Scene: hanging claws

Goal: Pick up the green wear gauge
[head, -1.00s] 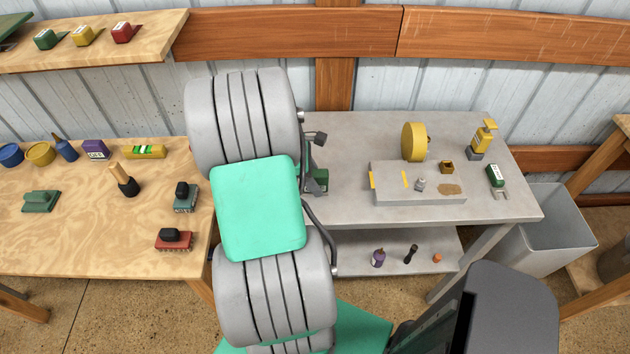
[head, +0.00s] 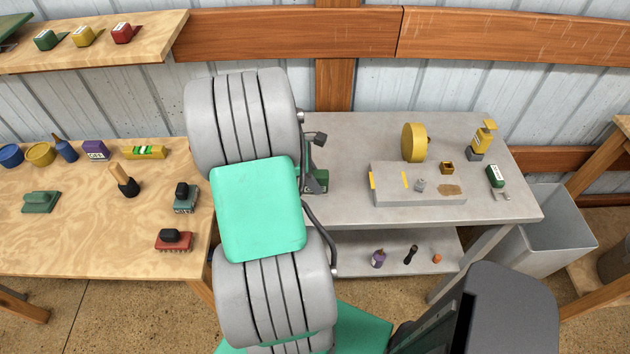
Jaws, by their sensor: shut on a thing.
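My gripper is not in view; my own grey and teal arm links fill the middle and hide the end of the arm and anything in it. I cannot tell for sure which green thing is the wear gauge. A small green labelled block with grey prongs (head: 495,176) lies at the right end of the grey bench (head: 400,132). A green labelled block (head: 47,39) sits on the upper left shelf. A green flat piece with a handle (head: 41,202) lies on the wooden table (head: 75,245).
A dark lever device with a green part (head: 320,178) stands beside my arm, partly hidden. A grey block (head: 390,192), a yellow wheel (head: 414,142) and a yellow bottle (head: 484,137) stand on the bench. A grey bin (head: 548,240) stands right.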

